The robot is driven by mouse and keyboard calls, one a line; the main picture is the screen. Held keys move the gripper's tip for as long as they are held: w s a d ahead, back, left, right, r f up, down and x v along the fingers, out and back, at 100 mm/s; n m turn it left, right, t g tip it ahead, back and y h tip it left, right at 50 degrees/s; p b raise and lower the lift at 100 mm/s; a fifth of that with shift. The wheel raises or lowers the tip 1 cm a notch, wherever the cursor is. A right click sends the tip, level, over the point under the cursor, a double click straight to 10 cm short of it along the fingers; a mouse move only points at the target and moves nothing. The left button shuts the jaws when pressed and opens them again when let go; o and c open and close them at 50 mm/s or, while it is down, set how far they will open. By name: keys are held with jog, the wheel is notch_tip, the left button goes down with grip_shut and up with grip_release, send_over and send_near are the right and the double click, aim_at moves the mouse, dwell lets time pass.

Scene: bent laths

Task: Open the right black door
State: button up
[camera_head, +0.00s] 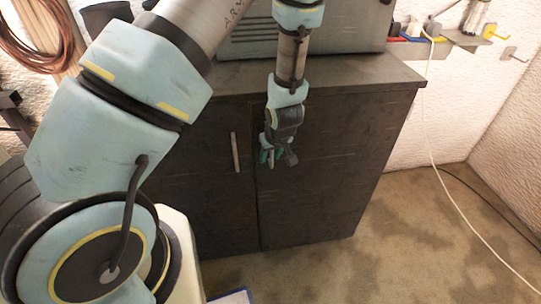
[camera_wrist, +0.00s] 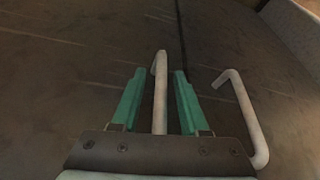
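The right black door (camera_head: 325,170) is the dark right half of the cabinet front and is shut, flush with the left door (camera_head: 205,190). My gripper (camera_head: 273,158) points down in front of the right door near the seam and hides its handle in the head view. In the wrist view, my green fingers (camera_wrist: 157,95) are open, one on each side of a pale bar handle (camera_wrist: 160,85), with gaps on both sides. This appears to be the right door's handle. The left door's handle (camera_head: 235,152) is clear of the gripper; it also shows right of the fingers (camera_wrist: 245,115).
A grey appliance (camera_head: 330,28) stands on the cabinet top (camera_head: 365,75). A white cable (camera_head: 432,130) hangs down the wall and runs over the carpet (camera_head: 410,235) at the right. The floor in front of the right door looks free.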

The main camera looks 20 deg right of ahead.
grip_shut()
dwell(1.2)
